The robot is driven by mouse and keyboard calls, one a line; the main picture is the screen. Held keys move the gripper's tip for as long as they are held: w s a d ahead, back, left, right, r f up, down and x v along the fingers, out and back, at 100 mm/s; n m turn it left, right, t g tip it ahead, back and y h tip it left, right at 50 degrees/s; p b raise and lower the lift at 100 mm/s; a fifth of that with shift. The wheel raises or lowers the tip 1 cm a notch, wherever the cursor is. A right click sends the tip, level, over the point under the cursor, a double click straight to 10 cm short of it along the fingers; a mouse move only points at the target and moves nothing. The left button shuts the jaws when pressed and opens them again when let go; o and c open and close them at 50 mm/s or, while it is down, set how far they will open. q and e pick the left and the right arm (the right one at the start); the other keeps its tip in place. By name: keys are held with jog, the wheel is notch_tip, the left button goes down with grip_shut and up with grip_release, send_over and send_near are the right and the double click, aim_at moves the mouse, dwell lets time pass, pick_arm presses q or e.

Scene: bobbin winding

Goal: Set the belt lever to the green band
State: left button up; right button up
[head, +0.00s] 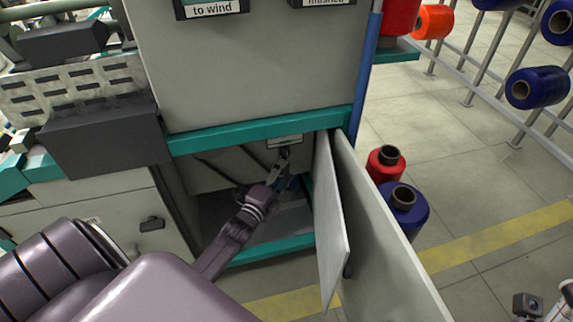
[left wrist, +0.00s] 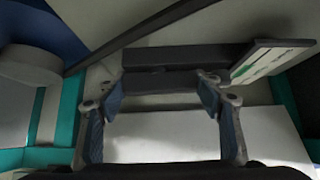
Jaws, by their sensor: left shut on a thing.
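My left gripper (head: 284,160) reaches into the open lower compartment of the machine. In the left wrist view its two fingers (left wrist: 160,95) stand apart on either side of a dark bar (left wrist: 163,79), which appears to be the belt lever, and are shut on it. A pale scale plate (left wrist: 272,60) with green marking lies to the right of the fingers; which band the lever points to cannot be told. In the head view the lever is mostly hidden by the gripper, below a small label plate (head: 285,142). A part at the bottom right seems to be my right gripper (head: 545,306), cut off.
The compartment's open door (head: 385,235) stands close to the right of my left forearm. A teal rail (head: 255,131) crosses above the opening. Red (head: 378,172) and blue (head: 415,219) spools stand on the floor right of the door. Open floor lies beyond, with a yellow stripe.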

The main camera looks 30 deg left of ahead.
pick_arm(q)
jog(key=o, duration=1.2)
jog(key=shift+c, duration=0.2)
jog(key=s+d, duration=0.1)
jog(key=s, duration=1.1)
